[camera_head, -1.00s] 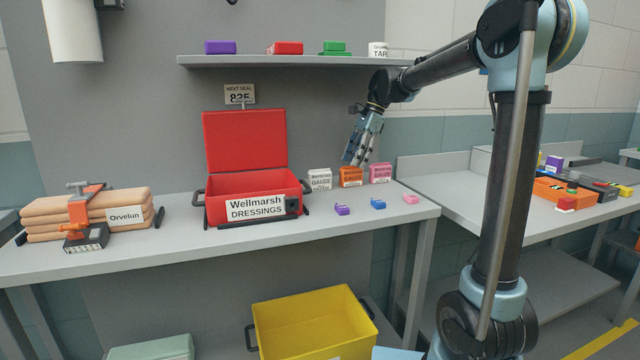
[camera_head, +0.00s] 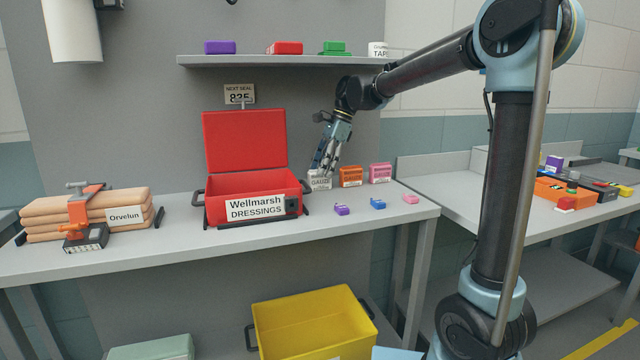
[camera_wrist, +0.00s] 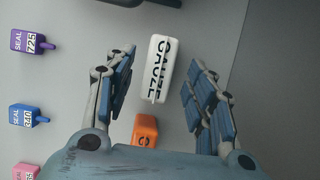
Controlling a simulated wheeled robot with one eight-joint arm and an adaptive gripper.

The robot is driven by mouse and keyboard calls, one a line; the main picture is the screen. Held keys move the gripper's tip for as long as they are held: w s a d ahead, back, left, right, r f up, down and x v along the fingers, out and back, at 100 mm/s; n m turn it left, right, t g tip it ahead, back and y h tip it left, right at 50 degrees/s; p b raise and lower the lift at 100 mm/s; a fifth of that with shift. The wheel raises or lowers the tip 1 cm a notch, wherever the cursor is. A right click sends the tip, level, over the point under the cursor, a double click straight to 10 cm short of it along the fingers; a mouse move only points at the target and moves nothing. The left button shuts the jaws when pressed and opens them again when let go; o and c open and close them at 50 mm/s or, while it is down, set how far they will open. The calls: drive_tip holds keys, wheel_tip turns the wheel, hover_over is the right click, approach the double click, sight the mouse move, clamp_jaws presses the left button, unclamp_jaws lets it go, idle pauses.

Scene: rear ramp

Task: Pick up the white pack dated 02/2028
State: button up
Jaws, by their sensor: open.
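The white pack (camera_head: 319,184), lettered GAUZE, stands on the bench just right of the red Wellmarsh Dressings case. Its date is too small to read. In the wrist view the white pack (camera_wrist: 160,68) lies between my fingers, with a gap on both sides. My gripper (camera_head: 322,170) is open above the pack and hides part of its top in the head view. In the wrist view my gripper (camera_wrist: 160,88) shows both blue-padded fingers spread apart.
An orange pack (camera_head: 351,177) and a pink pack (camera_head: 380,173) stand to the right of the white one. The red case (camera_head: 246,187) is open close on its left. Purple (camera_head: 342,210), blue (camera_head: 378,204) and pink (camera_head: 411,199) seals lie in front.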

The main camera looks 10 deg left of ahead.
sight(320, 180)
drive_tip(key=shift+x, duration=1.45)
drive_tip(key=c, duration=1)
drive_tip(key=shift+o, duration=0.2)
drive_tip(key=shift+r, duration=0.1)
